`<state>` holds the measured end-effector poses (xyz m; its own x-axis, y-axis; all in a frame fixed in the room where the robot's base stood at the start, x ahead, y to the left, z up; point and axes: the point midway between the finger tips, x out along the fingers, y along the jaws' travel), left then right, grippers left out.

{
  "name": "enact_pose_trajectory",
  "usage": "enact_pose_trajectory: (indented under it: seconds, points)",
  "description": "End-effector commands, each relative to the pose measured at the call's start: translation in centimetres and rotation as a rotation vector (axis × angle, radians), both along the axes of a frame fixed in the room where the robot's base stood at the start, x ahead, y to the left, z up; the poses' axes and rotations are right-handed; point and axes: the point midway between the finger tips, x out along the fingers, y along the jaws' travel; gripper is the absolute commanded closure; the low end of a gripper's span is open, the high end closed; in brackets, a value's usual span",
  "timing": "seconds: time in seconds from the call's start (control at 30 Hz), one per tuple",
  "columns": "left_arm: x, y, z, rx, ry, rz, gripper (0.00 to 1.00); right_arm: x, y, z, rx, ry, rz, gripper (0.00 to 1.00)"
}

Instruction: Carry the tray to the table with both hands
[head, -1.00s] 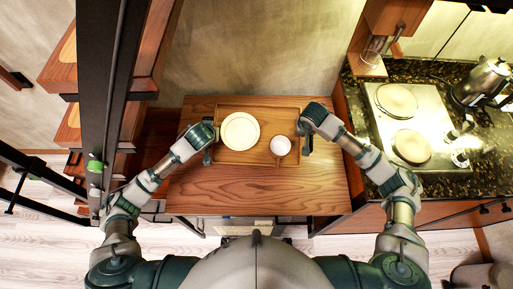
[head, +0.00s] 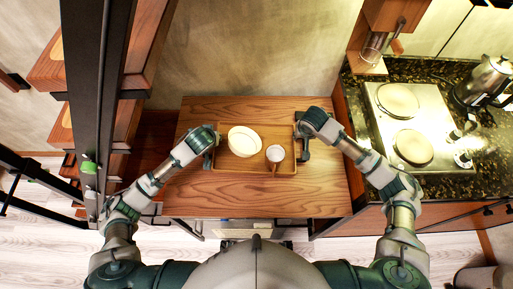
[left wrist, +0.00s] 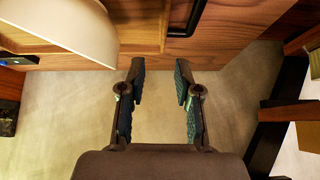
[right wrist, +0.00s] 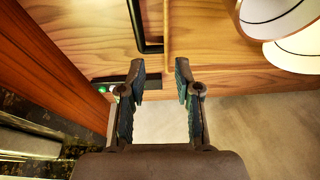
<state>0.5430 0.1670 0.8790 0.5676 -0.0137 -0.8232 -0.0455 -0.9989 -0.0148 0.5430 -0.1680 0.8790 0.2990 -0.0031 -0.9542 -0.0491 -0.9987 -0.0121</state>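The wooden tray (head: 225,166) is on or just above the wooden table (head: 250,195); I cannot tell if it touches. A white bowl (head: 244,140) and a white cup (head: 275,153) with a brown handle stand on it. My left gripper (head: 212,155) is at the tray's left end. In the left wrist view its fingers (left wrist: 160,75) are apart and empty, with a black tray handle (left wrist: 186,30) beyond them. My right gripper (head: 303,152) is at the right end. Its fingers (right wrist: 160,75) are also apart, with the other black handle (right wrist: 150,48) just past one fingertip.
A counter with a hob (head: 410,115) and a kettle (head: 487,82) stands at the right. A dark post (head: 92,90) and wooden stair treads (head: 70,72) are at the left. A wall stands behind the table. The table front is bare.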

Motion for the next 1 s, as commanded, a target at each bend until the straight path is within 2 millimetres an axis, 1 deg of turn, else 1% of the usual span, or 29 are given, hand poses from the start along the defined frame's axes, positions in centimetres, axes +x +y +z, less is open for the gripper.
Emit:
enact_pose_trajectory:
  seconds: [0.17, 0.27, 0.53, 0.7, 0.87, 0.97, 1.0]
  points:
    - [-0.2, 0.1, 0.3, -0.003, 0.0, -0.001, 0.67, 0.0, 0.2, 0.0, -0.001, 0.0, 0.001, 0.67]
    - [-0.9, 0.2, 1.3, -0.004, -0.002, -0.001, 0.67, 0.0, 0.3, 0.0, -0.001, -0.001, 0.001, 0.67]
    - [-4.2, 0.4, 6.2, -0.006, -0.004, -0.003, 0.67, 0.0, 0.5, 0.1, -0.003, -0.001, 0.001, 0.67]
    - [-5.9, 0.2, 8.6, -0.005, -0.002, -0.001, 0.67, 0.0, 0.3, 0.0, -0.001, 0.0, 0.001, 0.67]
    - [-6.6, 0.1, 9.7, -0.002, 0.0, 0.0, 0.67, 0.0, 0.2, 0.2, 0.001, 0.0, 0.001, 0.67]
    - [-6.8, 0.2, 9.8, -0.002, 0.0, -0.001, 0.67, -0.3, 0.3, 1.1, 0.002, -0.002, 0.003, 0.67]
    - [-6.8, 0.2, 9.8, -0.002, 0.0, 0.0, 0.67, -0.4, 0.4, 1.7, 0.001, -0.002, 0.003, 0.67]
